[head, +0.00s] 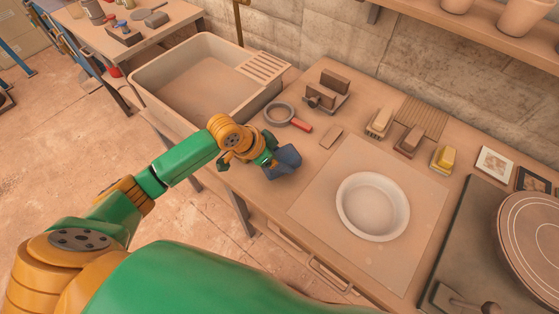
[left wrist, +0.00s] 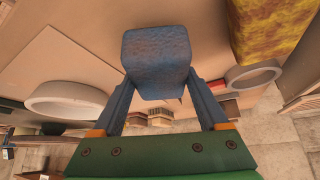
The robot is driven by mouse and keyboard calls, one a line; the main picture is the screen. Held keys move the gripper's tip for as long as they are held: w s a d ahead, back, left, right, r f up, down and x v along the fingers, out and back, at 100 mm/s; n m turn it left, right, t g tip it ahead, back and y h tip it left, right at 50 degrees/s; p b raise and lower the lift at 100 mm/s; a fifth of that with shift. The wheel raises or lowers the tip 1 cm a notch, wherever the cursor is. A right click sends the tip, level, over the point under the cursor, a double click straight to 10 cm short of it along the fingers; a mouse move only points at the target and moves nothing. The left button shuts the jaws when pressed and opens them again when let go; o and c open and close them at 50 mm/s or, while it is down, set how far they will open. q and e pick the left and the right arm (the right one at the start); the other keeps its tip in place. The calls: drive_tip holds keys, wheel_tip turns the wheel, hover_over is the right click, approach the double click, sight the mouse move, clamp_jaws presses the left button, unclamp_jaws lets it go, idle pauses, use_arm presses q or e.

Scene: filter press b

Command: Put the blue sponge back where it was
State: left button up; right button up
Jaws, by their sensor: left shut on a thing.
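The blue sponge (head: 285,163) is a dark blue block near the front left part of the worktable. My left gripper (head: 270,157) is shut on it. In the left wrist view the sponge (left wrist: 157,62) sits between the two fingers of the left gripper (left wrist: 160,88), with its body reaching past the tips. I cannot tell whether the sponge touches the tabletop. My right gripper is not in view.
A white bowl (head: 373,207) stands on a pale board (head: 320,200). Several small blocks stand behind it. A yellow mottled thing (left wrist: 270,30) is unclear.

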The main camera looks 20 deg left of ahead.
use_arm(q)
drive_tip(key=shift+s+d+f, duration=0.1)
drive_tip(key=shift+d+f, duration=0.1)
drive_tip(key=shift+f, duration=0.75)
drive_tip(key=shift+f, duration=0.1)
drive_tip(key=o, duration=1.1)
drive_tip(key=shift+a, duration=0.1)
drive_tip(key=shift+r, duration=0.25)
drive_tip(key=v, duration=1.1)
drive_tip(key=shift+s+r+p, duration=0.2)
drive_tip(key=shift+r+p, duration=0.1)
